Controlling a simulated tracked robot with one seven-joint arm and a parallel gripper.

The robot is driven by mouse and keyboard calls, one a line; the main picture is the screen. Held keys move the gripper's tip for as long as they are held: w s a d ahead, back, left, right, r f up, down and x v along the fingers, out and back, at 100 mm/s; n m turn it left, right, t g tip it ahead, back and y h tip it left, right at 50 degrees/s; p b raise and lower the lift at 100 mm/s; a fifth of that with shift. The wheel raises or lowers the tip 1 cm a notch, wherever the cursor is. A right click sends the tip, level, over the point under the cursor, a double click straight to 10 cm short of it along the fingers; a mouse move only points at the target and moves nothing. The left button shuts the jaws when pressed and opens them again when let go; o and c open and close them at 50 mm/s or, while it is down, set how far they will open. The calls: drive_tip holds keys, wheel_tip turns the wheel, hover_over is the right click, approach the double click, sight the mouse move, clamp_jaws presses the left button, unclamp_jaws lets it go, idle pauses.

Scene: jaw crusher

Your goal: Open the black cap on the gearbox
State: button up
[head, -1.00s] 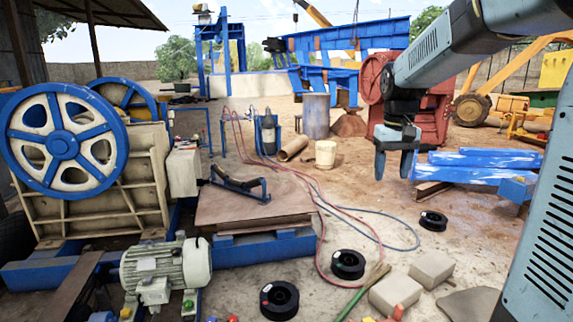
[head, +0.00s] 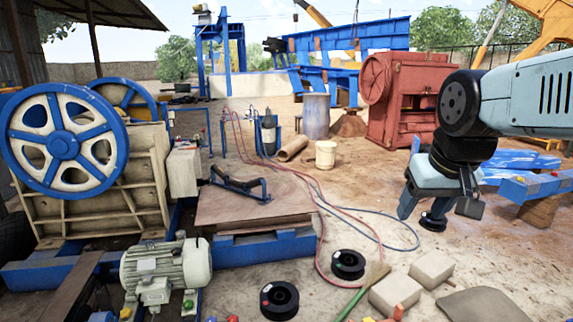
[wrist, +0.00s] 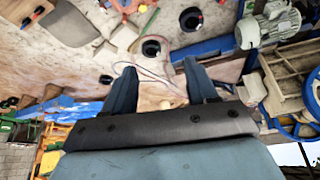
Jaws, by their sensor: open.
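My gripper (head: 424,208) hangs fingers-down at the right of the head view, in the air in front of blue beams. In the wrist view its two dark blue fingers (wrist: 161,76) are spread apart with nothing between them. I cannot make out a gearbox or a black cap on one in either view. A grey electric motor (head: 165,265) stands at the lower left of the head view, well away from my gripper. It also shows at the upper right of the wrist view (wrist: 272,22).
Black rings (head: 279,300), (head: 348,264) lie on the ground, near pale blocks (head: 432,269). Red and blue hoses (head: 335,217) cross the floor. The jaw crusher with its blue flywheel (head: 62,144) stands left; a red machine (head: 405,100) stands behind my arm.

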drive_tip(key=s, duration=0.1)
drive_tip(key=s+f, duration=0.1)
drive_tip(key=shift+s+a+f+t, duration=0.1)
drive_tip(key=shift+s+t, duration=0.3)
drive_tip(key=shift+w, duration=0.15)
